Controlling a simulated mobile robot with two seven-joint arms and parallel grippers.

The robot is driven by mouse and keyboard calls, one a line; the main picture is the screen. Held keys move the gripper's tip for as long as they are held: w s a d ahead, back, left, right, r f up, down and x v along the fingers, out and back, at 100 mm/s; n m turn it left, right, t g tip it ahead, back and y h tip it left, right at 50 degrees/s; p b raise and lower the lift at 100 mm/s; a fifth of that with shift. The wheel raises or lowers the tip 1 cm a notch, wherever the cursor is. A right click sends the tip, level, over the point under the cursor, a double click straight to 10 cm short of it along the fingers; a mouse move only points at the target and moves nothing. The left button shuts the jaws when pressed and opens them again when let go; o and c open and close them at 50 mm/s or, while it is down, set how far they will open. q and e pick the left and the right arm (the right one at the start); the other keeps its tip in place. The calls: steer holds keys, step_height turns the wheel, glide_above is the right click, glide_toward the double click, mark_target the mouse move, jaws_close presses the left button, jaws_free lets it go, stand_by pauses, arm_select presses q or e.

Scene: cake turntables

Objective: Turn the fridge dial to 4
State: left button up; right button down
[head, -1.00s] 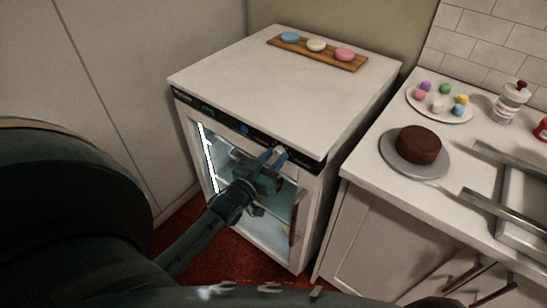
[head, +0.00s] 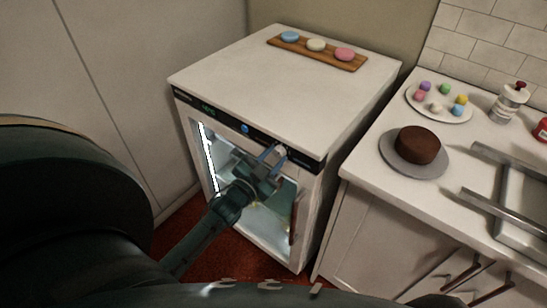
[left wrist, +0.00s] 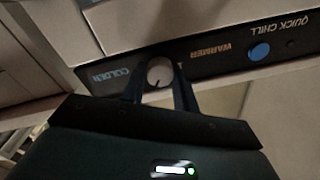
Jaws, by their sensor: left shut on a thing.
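The fridge (head: 270,75) is a white cabinet with a glass door and a black control strip along its top front edge. The dial is a pale round knob near the strip's right part, best seen in the left wrist view (left wrist: 160,72), between the words "COLDER" and "WARMER". A small dark mark shows on its lower edge. My left gripper (head: 272,155) reaches up to the strip from the lower left and is shut on the dial, one finger on each side. I cannot read any numbers around the dial. My right gripper is not in view.
A blue button (left wrist: 259,52) marked "QUICK CHILL" is on the strip beside the dial. A wooden board (head: 318,55) with three coloured rounds lies on the fridge top.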

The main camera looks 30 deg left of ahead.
arm_select(q)
steer(key=shift+m, duration=0.3)
steer(key=o, duration=1)
steer(key=shift+c, duration=0.2)
steer(key=s+b, duration=0.1)
steer(key=s, duration=1.2)
steer(key=shift+a+f, duration=0.2)
steer(key=shift+a, duration=0.05)
steer(key=s+d+f+n+g+h+p, duration=0.1)
steer(key=s+d+g, duration=0.1)
steer(key=d, duration=0.3)
steer(key=s+d+f+n+g+h+p, duration=0.1)
steer(key=s+d+f+g, duration=0.1)
steer(key=d, duration=0.4)
steer(key=s+d+f+n+g, duration=0.1)
steer(key=s+d+f+g, duration=0.1)
steer(key=d, duration=0.3)
steer(key=shift+s+d+g+h+p, duration=0.15)
steer(key=shift+d+g+h+p, duration=0.25)
steer(key=shift+g, duration=0.5)
